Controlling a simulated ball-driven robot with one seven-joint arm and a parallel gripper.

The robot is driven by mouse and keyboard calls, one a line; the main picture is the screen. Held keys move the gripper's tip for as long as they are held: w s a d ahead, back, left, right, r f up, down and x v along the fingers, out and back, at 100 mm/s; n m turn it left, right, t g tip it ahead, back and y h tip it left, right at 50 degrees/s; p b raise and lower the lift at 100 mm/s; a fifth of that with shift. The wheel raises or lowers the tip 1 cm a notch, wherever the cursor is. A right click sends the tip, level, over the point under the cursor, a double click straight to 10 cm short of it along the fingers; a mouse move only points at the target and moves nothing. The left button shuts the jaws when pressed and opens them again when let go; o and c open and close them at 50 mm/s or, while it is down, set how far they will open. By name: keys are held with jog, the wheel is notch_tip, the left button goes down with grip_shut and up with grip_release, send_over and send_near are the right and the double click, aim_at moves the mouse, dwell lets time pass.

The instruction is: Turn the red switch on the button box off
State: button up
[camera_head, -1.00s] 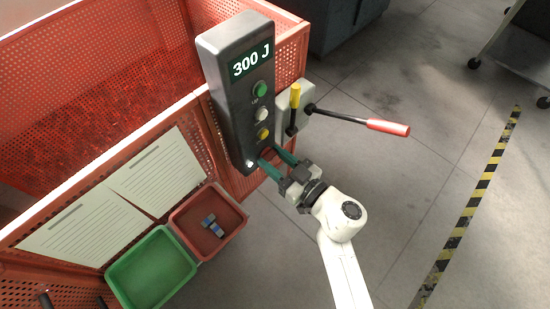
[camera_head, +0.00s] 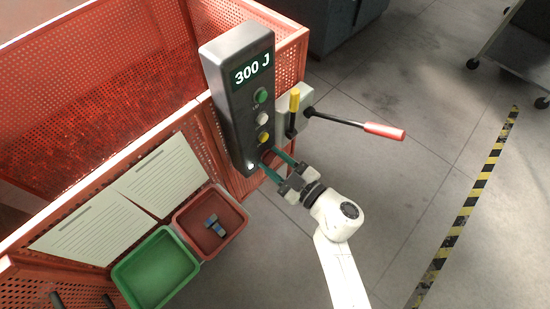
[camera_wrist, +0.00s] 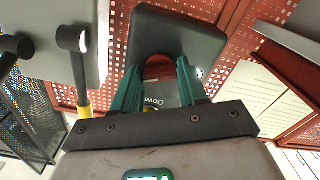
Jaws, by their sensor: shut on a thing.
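The grey button box (camera_head: 238,110) stands upright on the red perforated frame. Its display reads "300 J". Below are a green button (camera_head: 261,95), a white button (camera_head: 262,118) and a yellow button (camera_head: 263,137). My gripper (camera_head: 269,159) has its two green fingers at the box's lower end, around the red switch (camera_head: 268,153), which is mostly hidden. In the wrist view the fingers (camera_wrist: 158,84) straddle the red switch (camera_wrist: 158,69), and I take them as shut on it. The switch's exact position cannot be made out. A small white light (camera_head: 250,166) glows at the box's lower left.
A lever with a red handle (camera_head: 384,131) and a yellow-topped lever (camera_head: 294,101) stand close to the right of the box. A green tray (camera_head: 156,268) and a red tray (camera_head: 230,247) sit lower left.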

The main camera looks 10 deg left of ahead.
jog(key=n+b, duration=0.1)
jog(key=n, duration=1.1)
jog(key=shift+f+n, duration=0.1)
jog(key=shift+n, duration=0.3)
dwell(0.3)
jog(key=o, duration=1.1)
jog(key=shift+c, duration=0.2)
jog(key=p+v, duration=0.2)
jog(key=v, duration=0.8)
jog(key=shift+s+d, duration=0.3)
